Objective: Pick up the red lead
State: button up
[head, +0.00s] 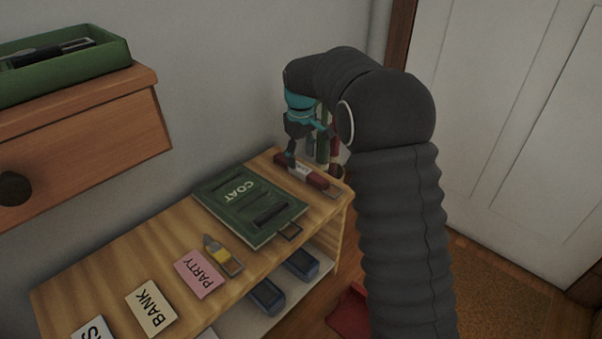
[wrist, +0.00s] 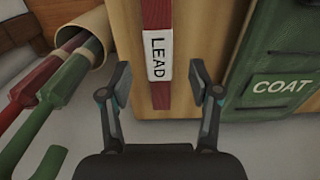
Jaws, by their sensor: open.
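A long red bar (head: 316,180) with a white label lies on the wooden shelf top (head: 130,255), near its far right end. In the wrist view the red strip (wrist: 157,14) runs up the picture, and its white label (wrist: 159,55) reads LEAD. My gripper (wrist: 160,84) is open, with one finger on each side of the strip and nothing held. I cannot tell how far the fingertips are above it. In the head view my gripper (head: 300,150) hangs over the strip, its fingers partly hidden by dark parts.
A green COAT board (head: 225,220) lies left of the strip in the head view. Red (wrist: 35,82) and green (wrist: 62,92) handled things stand in a round holder (wrist: 92,22) close to my gripper. PARTY (head: 198,274) and BANK (head: 152,308) cards lie further along.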

aim_at(301, 167)
notch_tip(301, 167, down, 4)
jog(key=shift+w+f+b, duration=0.1)
jog(key=shift+f+b, duration=0.1)
jog(key=shift+b, duration=0.15)
jog(key=c, duration=1)
jog(key=shift+r, duration=0.15)
jog(key=shift+r, duration=0.7)
notch_tip(301, 167, up, 3)
jog(key=shift+f+p, duration=0.15)
jog(key=shift+p, duration=0.35)
jog(key=s+d+r, duration=0.1)
jog(key=d+r, duration=0.2)
jog(key=d, duration=0.2)
jog(key=s+d+r+p, duration=0.1)
jog(key=d+r, duration=0.2)
jog(key=d, duration=0.3)
jog(key=shift+s+d+r, duration=0.15)
jog(key=shift+d+r, duration=0.1)
jog(key=shift+r, duration=0.1)
